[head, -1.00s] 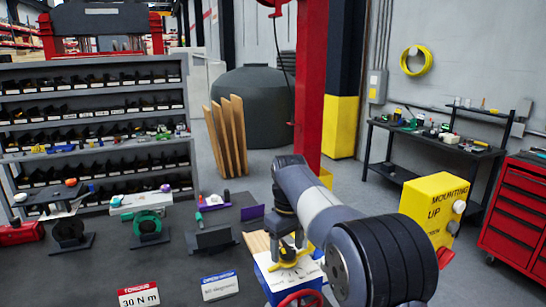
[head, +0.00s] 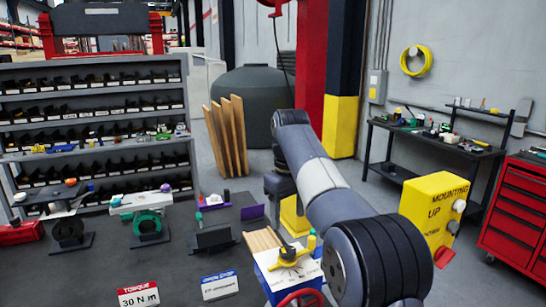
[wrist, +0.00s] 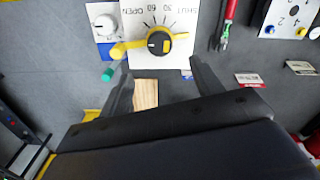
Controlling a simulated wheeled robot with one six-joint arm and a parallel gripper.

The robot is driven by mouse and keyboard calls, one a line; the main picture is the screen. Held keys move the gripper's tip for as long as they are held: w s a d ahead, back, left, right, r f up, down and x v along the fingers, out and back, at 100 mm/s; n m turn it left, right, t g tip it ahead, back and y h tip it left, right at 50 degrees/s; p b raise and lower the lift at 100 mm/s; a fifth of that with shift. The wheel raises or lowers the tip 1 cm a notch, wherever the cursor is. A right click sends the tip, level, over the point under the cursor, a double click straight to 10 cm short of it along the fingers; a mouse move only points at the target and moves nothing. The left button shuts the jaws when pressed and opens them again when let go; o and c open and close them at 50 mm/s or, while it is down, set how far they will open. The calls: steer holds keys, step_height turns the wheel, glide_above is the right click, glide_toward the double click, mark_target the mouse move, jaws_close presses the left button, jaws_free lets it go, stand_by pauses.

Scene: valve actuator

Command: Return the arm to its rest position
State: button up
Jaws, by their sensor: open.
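My arm (head: 325,185) reaches forward, its elbow raised, and hides part of my gripper in the head view. In the wrist view my gripper (wrist: 160,66) is open, with nothing between its two dark fingers. The valve actuator's dial (wrist: 157,43) has a black hub, a yellow lever and markings from OPEN to SHUT. It lies ahead of the fingertips, apart from them. In the head view the actuator is a white and blue box (head: 287,272) with a yellow lever on top, below the arm.
A yellow "MOUNTING UP" box (head: 433,208) stands right of the arm. A red wheel (head: 298,299) is at the front of the actuator. The bench (head: 185,262) carries labels and small fixtures to the left. A red column (head: 311,60) rises behind the arm.

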mark_target(288, 249)
step_height(288, 249, down, 10)
steer(key=shift+r, duration=0.1)
steer(key=m, duration=0.4)
steer(key=shift+m, duration=0.4)
steer(key=m, duration=0.4)
steer(key=shift+m, duration=0.3)
steer(key=m, duration=0.3)
steer(key=shift+d+m, duration=0.1)
steer(key=shift+m, duration=0.3)
steer(key=m, duration=0.3)
steer(key=shift+m, duration=0.3)
steer(key=shift+r, duration=0.45)
